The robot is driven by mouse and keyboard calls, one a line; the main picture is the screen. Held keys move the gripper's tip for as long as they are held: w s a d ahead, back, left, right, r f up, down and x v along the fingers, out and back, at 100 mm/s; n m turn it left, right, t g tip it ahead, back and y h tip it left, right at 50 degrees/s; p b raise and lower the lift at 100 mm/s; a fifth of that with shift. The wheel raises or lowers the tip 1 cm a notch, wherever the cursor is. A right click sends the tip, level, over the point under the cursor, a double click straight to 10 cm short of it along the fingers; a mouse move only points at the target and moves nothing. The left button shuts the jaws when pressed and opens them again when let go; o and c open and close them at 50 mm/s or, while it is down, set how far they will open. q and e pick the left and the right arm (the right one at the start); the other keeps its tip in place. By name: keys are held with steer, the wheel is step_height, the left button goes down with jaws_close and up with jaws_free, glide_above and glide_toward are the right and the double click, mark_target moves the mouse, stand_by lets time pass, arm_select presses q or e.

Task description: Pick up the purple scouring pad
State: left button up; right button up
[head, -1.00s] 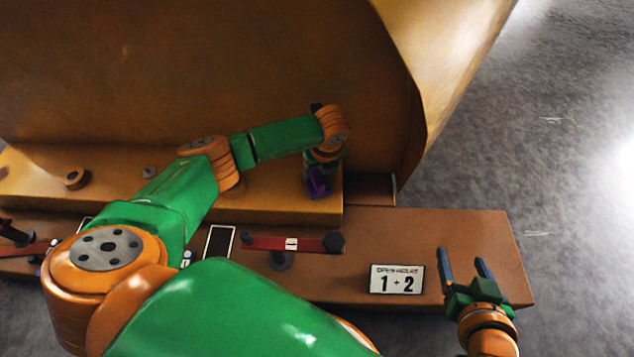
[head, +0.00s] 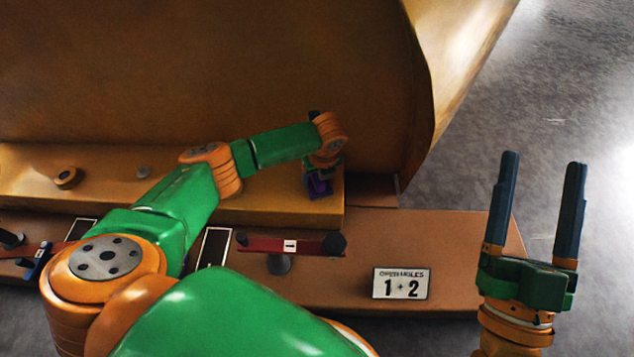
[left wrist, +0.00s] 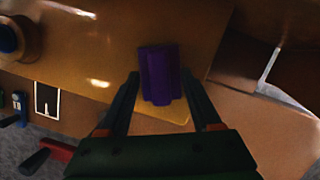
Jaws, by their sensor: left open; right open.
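The purple scouring pad (head: 320,188) is on the tan ledge near its right end, partly covered by my left gripper and wrist in the head view. In the left wrist view the purple pad (left wrist: 160,76) lies between the two dark fingers of my left gripper (left wrist: 160,88). The left fingers are open, one on each side of the pad, with a narrow gap showing at least on the left. My right gripper (head: 542,165) is open and empty, raised at the right, far from the pad.
A large curved tan casting (head: 240,70) rises behind the ledge (head: 270,205). On the lower brown surface (head: 460,240) are a red bar with a dark knob (head: 334,243) and an "OPEN HOLES 1 + 2" sign (head: 401,284). Grey floor (head: 590,130) is clear at right.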

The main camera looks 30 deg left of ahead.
arm_select(q)
jaws_close()
arm_select(e)
steer(key=shift+s+r+y, duration=0.2)
steer(key=shift+r+y, duration=0.1)
